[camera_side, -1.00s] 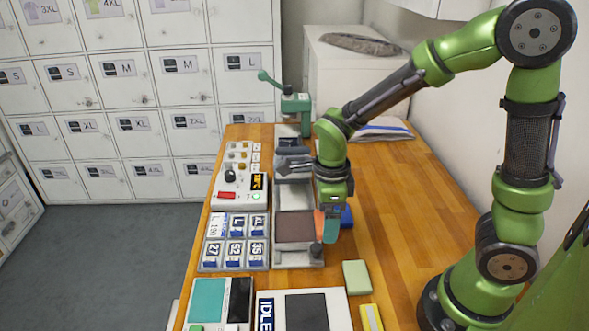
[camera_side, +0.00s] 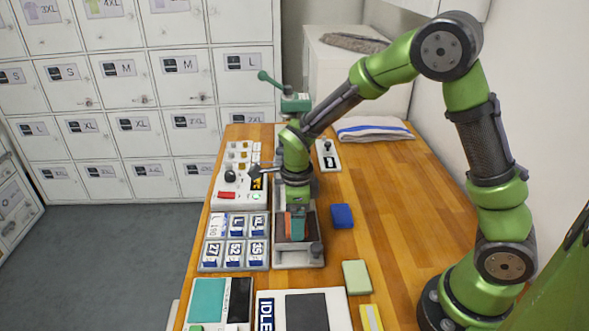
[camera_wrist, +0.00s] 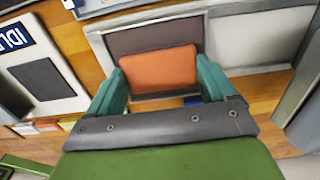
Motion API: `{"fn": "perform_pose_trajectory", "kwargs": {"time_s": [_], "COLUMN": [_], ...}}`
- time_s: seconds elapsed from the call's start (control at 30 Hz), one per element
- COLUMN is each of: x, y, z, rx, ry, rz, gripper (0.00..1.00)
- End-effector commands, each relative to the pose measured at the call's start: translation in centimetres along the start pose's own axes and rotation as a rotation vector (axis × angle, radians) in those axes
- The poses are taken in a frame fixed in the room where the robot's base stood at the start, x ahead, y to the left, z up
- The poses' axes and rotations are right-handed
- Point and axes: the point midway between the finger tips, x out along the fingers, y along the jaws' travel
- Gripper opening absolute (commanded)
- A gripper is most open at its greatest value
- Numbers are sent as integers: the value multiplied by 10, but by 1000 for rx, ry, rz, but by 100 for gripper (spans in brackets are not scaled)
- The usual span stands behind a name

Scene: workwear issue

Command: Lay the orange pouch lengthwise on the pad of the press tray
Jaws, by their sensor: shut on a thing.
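The orange pouch (camera_wrist: 158,69) is between the two teal fingers of my gripper (camera_wrist: 158,80), which is shut on it by its two ends. In the side view a small part of the pouch (camera_side: 288,225) shows beside my gripper (camera_side: 296,226). The pouch is over the dark brown pad (camera_wrist: 125,42) of the press tray (camera_wrist: 95,36). The pad and tray (camera_side: 310,258) also show in the side view, partly hidden by my gripper. I cannot tell whether the pouch touches the pad.
A blue block (camera_side: 341,216) and a pale green block (camera_side: 357,277) lie right of the tray. The IDLE device (camera_side: 340,308) is in front.

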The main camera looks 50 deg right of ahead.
Motion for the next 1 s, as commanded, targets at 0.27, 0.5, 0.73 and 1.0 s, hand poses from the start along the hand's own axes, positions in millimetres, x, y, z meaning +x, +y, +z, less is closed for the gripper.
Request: {"fn": "perform_pose_trajectory", "kwargs": {"time_s": [0.27,0.5,0.73,1.0], "x": [3,-5,-48,-101], "y": [0,0,-1,0], "z": [0,0,1,1], "rx": [0,-1,-1,-1], "ry": [0,-2,-6,-4], "rz": [1,-2,-5,-3], "gripper": [100,100,100,100]}}
